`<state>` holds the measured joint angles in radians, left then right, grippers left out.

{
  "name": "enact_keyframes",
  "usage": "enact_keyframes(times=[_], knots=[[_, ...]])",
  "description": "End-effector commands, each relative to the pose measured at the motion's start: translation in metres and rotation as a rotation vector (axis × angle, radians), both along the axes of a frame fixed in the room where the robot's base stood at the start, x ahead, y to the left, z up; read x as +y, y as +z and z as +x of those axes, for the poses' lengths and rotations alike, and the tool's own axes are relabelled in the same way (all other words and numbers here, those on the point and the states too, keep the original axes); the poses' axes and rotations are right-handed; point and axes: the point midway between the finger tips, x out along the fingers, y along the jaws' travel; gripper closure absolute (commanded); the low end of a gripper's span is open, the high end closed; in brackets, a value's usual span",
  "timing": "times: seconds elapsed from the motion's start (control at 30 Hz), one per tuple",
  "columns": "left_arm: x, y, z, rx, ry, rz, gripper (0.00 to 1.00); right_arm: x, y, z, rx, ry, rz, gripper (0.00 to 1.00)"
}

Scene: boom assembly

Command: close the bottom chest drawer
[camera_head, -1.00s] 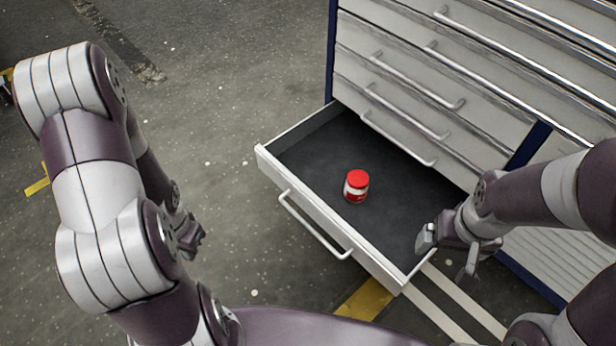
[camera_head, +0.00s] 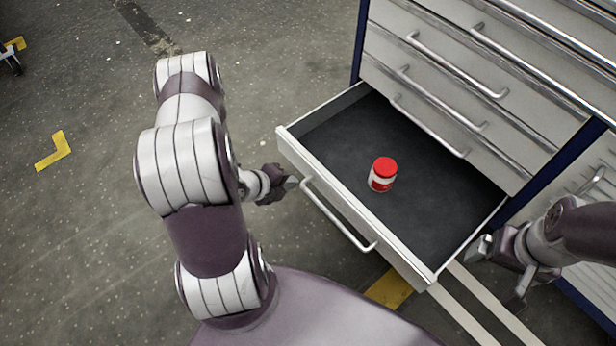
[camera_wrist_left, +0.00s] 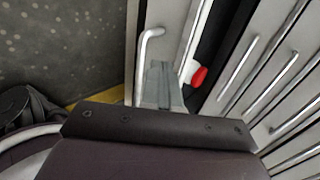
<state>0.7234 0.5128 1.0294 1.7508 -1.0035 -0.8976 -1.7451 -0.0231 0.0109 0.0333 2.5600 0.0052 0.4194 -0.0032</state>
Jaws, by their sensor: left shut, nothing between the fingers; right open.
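The bottom chest drawer (camera_head: 420,269) is pulled out, with a dark floor and a white front with a bar handle (camera_head: 337,217). A small jar with a red lid (camera_head: 382,174) stands upright inside it; the red lid also shows in the left wrist view (camera_wrist_left: 199,77). My left gripper (camera_head: 293,183) is shut and empty, close to the outside of the drawer front near the handle's left end. In the left wrist view its fingers (camera_wrist_left: 160,85) lie over the drawer front beside the handle; contact cannot be told. My right gripper (camera_head: 497,276) is open, outside the drawer's right side.
The chest's closed upper drawers (camera_head: 440,75) with bar handles rise behind the open one. Another cabinet (camera_head: 597,175) stands to the right. The floor to the left of the drawer is clear, with yellow markings (camera_head: 55,152).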

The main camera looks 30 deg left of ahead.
Motion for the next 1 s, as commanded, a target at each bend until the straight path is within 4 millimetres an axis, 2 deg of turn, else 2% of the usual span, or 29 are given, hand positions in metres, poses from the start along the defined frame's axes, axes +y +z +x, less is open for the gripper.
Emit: enact_keyframes(times=[0.03, 0.13, 0.3, 0.4, 1.0], knots=[[-0.004, -0.014, 0.008, -0.002, -0.005, 0.002, 1.0, 0.0, -0.013, 0.0, 0.0, 0.0, 0.0, 0.04], [-0.01, -0.028, 0.021, 0.0, -0.004, 0.0, 1.0, 0.0, -0.025, 0.0, 0.0, 0.0, 0.0, 0.04], [-0.019, -0.025, 0.047, -0.002, -0.003, 0.002, 1.0, 0.0, -0.035, 0.0, 0.0, 0.0, 0.0, 0.04], [-0.022, -0.023, 0.055, -0.001, -0.001, 0.001, 1.0, 0.0, -0.037, 0.0, 0.0, 0.0, 0.0, 0.04], [-0.027, -0.021, 0.065, 0.0, 0.0, 0.0, 1.0, 0.0, -0.038, 0.0, 0.0, 0.0, 0.0, 0.04]])
